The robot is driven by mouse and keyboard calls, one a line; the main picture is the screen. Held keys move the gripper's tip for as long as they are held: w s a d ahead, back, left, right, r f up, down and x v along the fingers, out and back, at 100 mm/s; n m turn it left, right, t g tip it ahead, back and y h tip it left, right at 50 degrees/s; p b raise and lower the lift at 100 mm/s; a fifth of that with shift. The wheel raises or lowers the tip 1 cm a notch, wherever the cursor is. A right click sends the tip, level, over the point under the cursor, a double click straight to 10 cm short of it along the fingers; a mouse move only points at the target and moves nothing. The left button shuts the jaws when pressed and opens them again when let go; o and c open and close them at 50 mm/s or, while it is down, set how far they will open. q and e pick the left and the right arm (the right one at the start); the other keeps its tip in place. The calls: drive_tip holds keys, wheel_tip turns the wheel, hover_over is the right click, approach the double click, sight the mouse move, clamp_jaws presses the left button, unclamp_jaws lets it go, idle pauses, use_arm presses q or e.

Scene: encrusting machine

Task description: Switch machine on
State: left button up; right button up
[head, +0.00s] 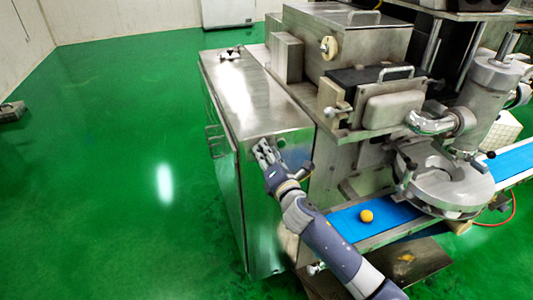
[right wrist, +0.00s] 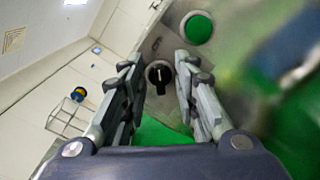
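The encrusting machine (head: 345,50) is a large steel unit standing to the right of the head view. My right gripper (head: 266,153) is at the top edge of its steel cabinet (head: 242,95). In the right wrist view, a round black rotary switch (right wrist: 159,76) with a white mark shows between the fingertips of my right gripper (right wrist: 154,66). The fingers are apart, one on each side of the switch; I cannot tell whether they touch it. A green round button (right wrist: 198,28) is beside the switch. The switch is hidden in the head view. My left gripper is not in view.
A blue conveyor belt (head: 345,224) with an orange ball (head: 366,216) on it runs along the machine's front, near my right arm. The green floor (head: 110,150) to the left is mostly clear. A white box (head: 228,12) stands by the far wall.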

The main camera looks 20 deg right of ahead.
clamp_jaws()
drive_tip(key=shift+m, duration=0.3)
drive_tip(key=m, duration=1.1)
drive_tip(key=f+m, duration=0.1)
drive_tip(key=m, duration=0.5)
drive_tip(key=shift+f, duration=0.1)
drive_tip(key=shift+m, duration=0.3)
unclamp_jaws()
idle(0.3)
